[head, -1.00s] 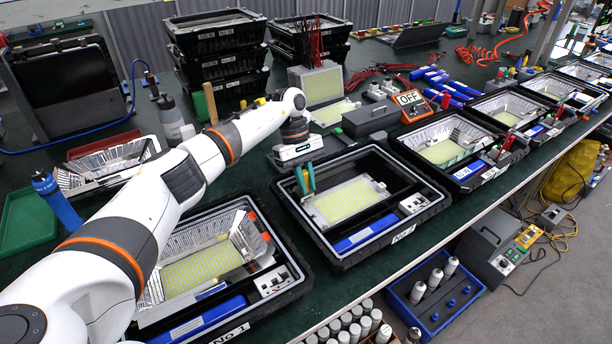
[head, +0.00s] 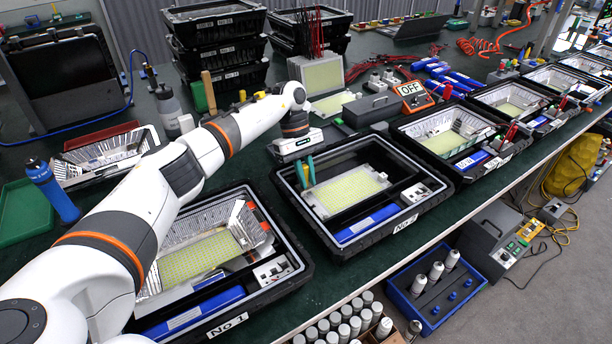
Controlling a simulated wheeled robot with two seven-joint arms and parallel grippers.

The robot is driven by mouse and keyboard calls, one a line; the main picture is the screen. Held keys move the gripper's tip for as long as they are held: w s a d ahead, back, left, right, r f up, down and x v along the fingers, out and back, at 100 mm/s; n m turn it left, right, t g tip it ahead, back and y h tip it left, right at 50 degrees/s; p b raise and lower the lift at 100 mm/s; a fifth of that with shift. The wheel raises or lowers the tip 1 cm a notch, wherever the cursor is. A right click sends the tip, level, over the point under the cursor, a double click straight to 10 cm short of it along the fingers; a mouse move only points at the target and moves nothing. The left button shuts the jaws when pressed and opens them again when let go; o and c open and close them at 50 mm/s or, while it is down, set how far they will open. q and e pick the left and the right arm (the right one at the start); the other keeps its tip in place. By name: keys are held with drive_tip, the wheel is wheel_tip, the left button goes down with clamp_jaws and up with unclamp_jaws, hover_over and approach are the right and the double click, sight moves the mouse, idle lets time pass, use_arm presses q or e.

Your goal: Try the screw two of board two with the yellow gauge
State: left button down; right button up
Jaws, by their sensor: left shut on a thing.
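Board two (head: 350,192) is a pale yellow-green LED panel inside the black housing marked No 2 (head: 338,258). Its screws are too small to tell apart. My left gripper (head: 305,170) points down over the board's far left corner. It is shut on a small, partly hidden thing that shows teal and orange-yellow; I take it for the yellow gauge but cannot read it. I cannot tell whether its tip touches the board or a screw. My right gripper is not in view.
The No 1 housing (head: 300,285) stands to the left, under my left arm. More housings, such as this one (head: 432,137), run off to the right. A blue crate (head: 440,300) is below the table edge.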

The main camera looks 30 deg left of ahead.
use_arm(q)
drive_tip(key=shift+f+b, duration=0.3)
drive_tip(key=shift+b, duration=0.3)
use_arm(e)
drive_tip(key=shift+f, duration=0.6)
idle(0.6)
use_arm(q)
drive_tip(key=shift+s+a+f+b, duration=0.1)
drive_tip(key=shift+a+f+b, duration=0.05)
drive_tip(key=shift+b, duration=0.15)
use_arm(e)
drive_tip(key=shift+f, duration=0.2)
